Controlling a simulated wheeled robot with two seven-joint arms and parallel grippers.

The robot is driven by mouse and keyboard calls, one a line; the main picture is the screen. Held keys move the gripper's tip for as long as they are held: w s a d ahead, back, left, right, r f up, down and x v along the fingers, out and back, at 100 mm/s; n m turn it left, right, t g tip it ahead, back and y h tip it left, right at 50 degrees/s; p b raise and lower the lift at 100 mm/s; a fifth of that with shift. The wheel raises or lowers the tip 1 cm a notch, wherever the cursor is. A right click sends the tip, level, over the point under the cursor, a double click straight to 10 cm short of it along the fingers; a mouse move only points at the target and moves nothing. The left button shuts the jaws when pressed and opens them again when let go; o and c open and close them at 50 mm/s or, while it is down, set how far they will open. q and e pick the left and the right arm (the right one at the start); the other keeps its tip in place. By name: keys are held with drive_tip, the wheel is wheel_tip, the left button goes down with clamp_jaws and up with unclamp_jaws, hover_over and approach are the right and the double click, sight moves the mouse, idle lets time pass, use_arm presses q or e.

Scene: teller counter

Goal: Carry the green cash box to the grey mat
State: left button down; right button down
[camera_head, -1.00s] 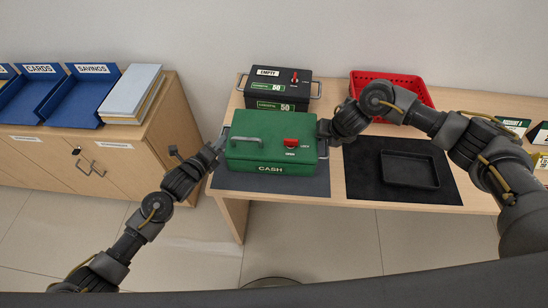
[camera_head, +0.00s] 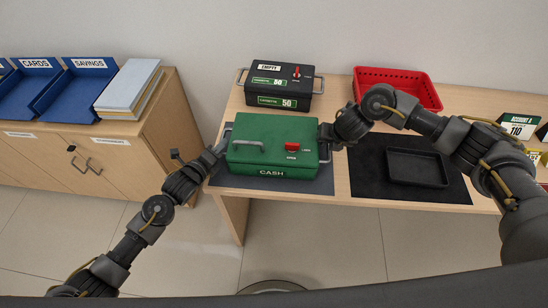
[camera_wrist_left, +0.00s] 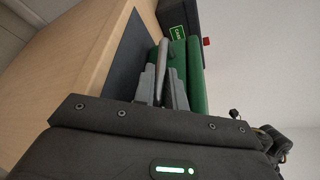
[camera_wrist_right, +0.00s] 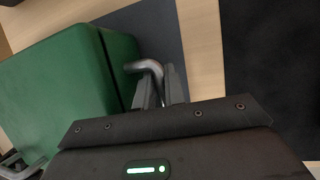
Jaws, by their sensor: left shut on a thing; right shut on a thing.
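The green cash box (camera_head: 255,133) is upright over the grey mat (camera_head: 222,181) at the desk's left front. The mat shows around its left, front and right edges. I cannot tell whether the box touches the mat. My left gripper (camera_head: 222,147) is shut on the box's left handle, which shows between its fingers in the left wrist view (camera_wrist_left: 163,75). My right gripper (camera_head: 328,134) is shut on the right handle, a bent metal bar in the right wrist view (camera_wrist_right: 150,68). The box's lid is closed, with a red knob (camera_head: 292,146) on top.
A black box labelled EMPTY (camera_head: 280,86) stands behind the cash box. A red basket (camera_head: 400,90) is at the back right. A black tray (camera_head: 416,168) lies on a black mat (camera_head: 366,180) to the right. A wooden cabinet (camera_head: 120,165) stands left, across a gap.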

use_arm(q)
drive_tip(key=c, duration=1.8)
unclamp_jaws()
drive_tip(key=shift+a+f, duration=0.1)
drive_tip(key=shift+f, duration=0.2)
drive_tip(key=shift+c, duration=0.2)
use_arm(e)
drive_tip(key=c, duration=1.9)
unclamp_jaws()
drive_tip(key=shift+f, duration=0.25)
use_arm(q)
drive_tip(key=o, duration=0.4)
drive_tip(key=shift+s+r, duration=0.1)
drive_tip(key=shift+r, duration=0.05)
use_arm(e)
drive_tip(key=o, duration=0.4)
drive_tip(key=shift+s+r, duration=0.1)
drive_tip(key=shift+r, duration=0.05)
use_arm(q)
drive_tip(key=v, duration=1.2)
use_arm(e)
drive_tip(key=shift+v, duration=6)
